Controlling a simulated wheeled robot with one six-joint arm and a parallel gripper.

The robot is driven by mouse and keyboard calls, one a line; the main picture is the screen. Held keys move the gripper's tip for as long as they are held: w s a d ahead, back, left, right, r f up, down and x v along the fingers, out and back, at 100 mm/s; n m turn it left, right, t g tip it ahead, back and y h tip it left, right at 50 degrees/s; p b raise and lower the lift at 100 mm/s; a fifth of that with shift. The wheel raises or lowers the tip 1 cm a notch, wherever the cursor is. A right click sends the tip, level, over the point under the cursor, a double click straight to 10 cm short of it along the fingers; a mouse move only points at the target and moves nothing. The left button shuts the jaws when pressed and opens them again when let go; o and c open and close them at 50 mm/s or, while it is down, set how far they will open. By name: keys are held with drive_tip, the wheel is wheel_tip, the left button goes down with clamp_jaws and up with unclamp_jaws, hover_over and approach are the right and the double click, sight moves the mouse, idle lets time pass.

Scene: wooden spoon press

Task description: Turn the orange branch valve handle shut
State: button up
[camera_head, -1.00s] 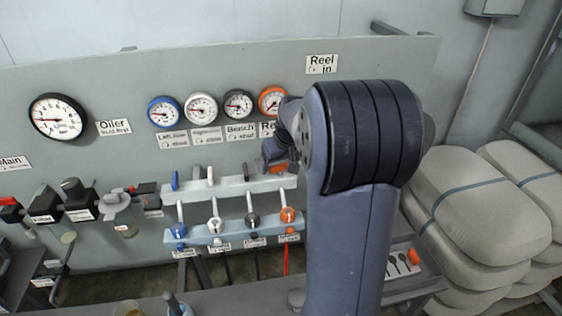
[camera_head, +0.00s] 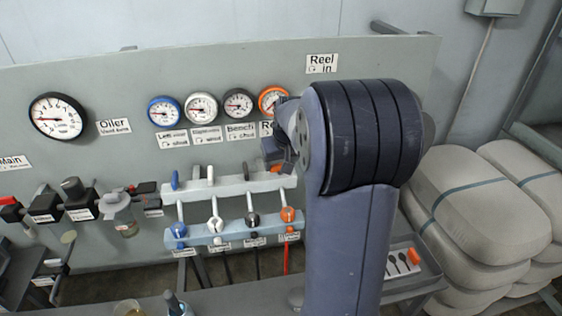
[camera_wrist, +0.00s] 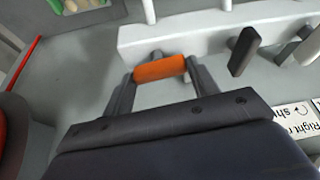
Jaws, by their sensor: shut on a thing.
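The orange branch valve handle (camera_wrist: 160,69) lies crosswise between the two fingers of my gripper (camera_wrist: 162,86) in the wrist view. My gripper is shut on it, close to the white upper rail (camera_wrist: 190,32). In the head view my gripper (camera_head: 281,157) is at the right end of the upper rail (camera_head: 230,188), partly hidden by my arm.
A dark handle (camera_wrist: 243,52) stands beside the orange one. Blue (camera_head: 175,180) and white (camera_head: 211,174) handles are further left. Gauges (camera_head: 238,103) are on the panel above. Stacked sacks (camera_head: 480,215) stand at the right.

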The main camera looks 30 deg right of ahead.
drive_tip(key=shift+m+h, duration=0.3)
drive_tip(key=shift+m, duration=0.5)
drive_tip(key=o, duration=1)
drive_tip(key=b+v, duration=0.1)
drive_tip(key=v, duration=0.9)
drive_tip(key=shift+s+a+r, duration=0.15)
drive_tip(key=shift+r, duration=0.25)
